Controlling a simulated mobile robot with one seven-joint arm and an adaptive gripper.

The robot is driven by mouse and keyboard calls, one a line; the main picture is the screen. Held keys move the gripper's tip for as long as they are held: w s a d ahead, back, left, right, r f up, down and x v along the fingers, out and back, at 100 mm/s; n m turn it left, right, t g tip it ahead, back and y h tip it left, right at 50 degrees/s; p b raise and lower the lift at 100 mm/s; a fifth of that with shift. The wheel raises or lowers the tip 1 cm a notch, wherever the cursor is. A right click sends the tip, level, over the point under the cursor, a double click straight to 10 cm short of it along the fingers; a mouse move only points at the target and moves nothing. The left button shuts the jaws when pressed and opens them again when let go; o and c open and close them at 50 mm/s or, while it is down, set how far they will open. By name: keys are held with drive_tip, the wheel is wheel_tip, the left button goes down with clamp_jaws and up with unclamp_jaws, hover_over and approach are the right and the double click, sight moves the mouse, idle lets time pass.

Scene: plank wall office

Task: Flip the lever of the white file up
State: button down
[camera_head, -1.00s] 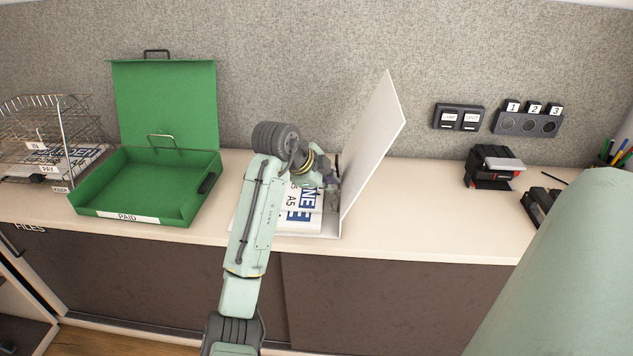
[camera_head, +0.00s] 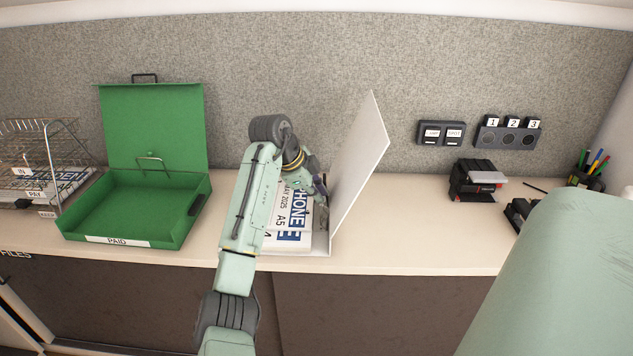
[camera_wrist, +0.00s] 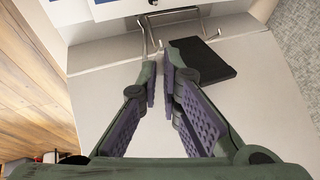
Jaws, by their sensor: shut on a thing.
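The white file (camera_head: 360,160) stands open on the counter, its cover raised and leaning right. Printed papers (camera_head: 285,240) lie in its left part. In the wrist view its inner face (camera_wrist: 105,95) shows with a thin metal wire lever (camera_wrist: 143,35) and a black plate (camera_wrist: 210,62) beside it. My gripper (camera_wrist: 160,72) has its purple-padded fingers drawn close together at the tips, shut on the lever's wire end. In the head view my gripper (camera_head: 318,188) is at the inner side of the raised cover, and my arm hides the lever.
An open green file (camera_head: 130,205) marked PAID stands left of the white file. Wire trays (camera_head: 40,165) are at the far left. A black-and-red device (camera_head: 475,182) and pen holder (camera_head: 588,177) are at the right.

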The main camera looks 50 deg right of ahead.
drive_tip(key=shift+s+d+f, duration=0.1)
drive_tip(key=shift+s+f, duration=0.15)
drive_tip(key=shift+f, duration=0.15)
drive_tip(key=c, duration=1.7)
unclamp_jaws()
drive_tip(key=shift+d, duration=0.1)
drive_tip(key=shift+o, duration=0.2)
drive_tip(key=shift+w+r, duration=0.15)
drive_tip(key=shift+r, duration=0.05)
drive_tip(key=v, duration=1.2)
drive_tip(key=shift+w, duration=0.1)
